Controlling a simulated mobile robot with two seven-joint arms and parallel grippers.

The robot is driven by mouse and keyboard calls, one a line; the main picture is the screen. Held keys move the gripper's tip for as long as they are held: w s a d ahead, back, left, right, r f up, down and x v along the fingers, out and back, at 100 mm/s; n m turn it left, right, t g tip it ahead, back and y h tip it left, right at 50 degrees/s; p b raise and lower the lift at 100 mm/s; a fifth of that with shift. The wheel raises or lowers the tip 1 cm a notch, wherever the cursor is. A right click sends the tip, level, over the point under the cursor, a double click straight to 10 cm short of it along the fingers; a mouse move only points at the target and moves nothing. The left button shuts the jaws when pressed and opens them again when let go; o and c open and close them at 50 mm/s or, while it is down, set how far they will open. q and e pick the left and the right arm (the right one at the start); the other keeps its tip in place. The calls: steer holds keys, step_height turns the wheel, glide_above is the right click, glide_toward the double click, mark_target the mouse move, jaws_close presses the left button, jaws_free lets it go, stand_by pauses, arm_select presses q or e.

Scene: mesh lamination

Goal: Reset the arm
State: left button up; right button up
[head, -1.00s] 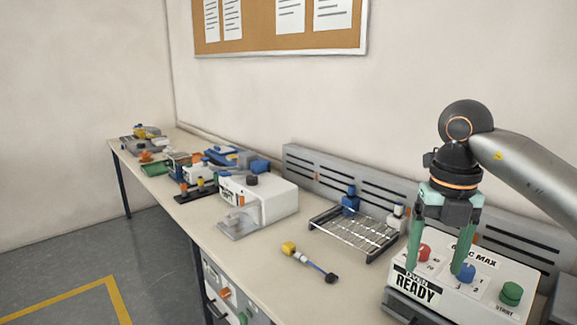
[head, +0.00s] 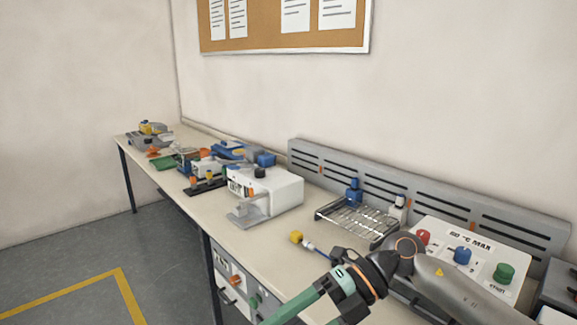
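My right arm comes in from the lower right, and its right gripper (head: 300,310) with green fingers hangs low over the front edge of the bench. The fingers point down and left, and their tips run to the bottom edge of the picture, so their opening is not clear. Nothing is seen held in it. The white control box (head: 455,250) with red, blue and green knobs stands right of and behind this gripper. My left gripper is not in view.
The yellow-ended tool (head: 297,237) lies on the bench, partly hidden by my arm. A wire rack (head: 355,220), a white machine (head: 265,195) and several devices line the bench (head: 225,235). A slotted grey panel (head: 420,190) stands behind. The floor at left is free.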

steer(key=s+a+r+m+y, duration=0.1)
steer(key=a+r+m+y, duration=0.1)
steer(key=a+y, duration=0.25)
steer(key=w+d+f+m+t+h, duration=0.2)
steer(key=d+f+m+t, duration=0.25)
steer(key=m+t, duration=0.35)
steer(key=w+d+f+m+t+h+p, duration=0.1)
steer(key=w+d+f+m+t+h, duration=0.15)
steer(key=f+m+t, duration=0.55)
steer(key=w+d+f+m+t+h, duration=0.15)
steer(key=d+m+t, duration=0.35)
steer(key=m, duration=0.5)
steer(key=s+d+f+m+g+h, duration=0.3)
steer(key=s+d+f+m+h, duration=0.1)
steer(key=s+f, duration=0.5)
steer(key=s+d+f+m+g+h, duration=0.3)
steer(key=s+f, duration=0.6)
steer(key=f, duration=0.3)
steer(key=shift+d+f+m+g+h+p, duration=0.3)
steer(key=shift+d+m+g+h+p, duration=0.25)
steer(key=shift+d, duration=0.55)
steer(key=shift+w, duration=0.1)
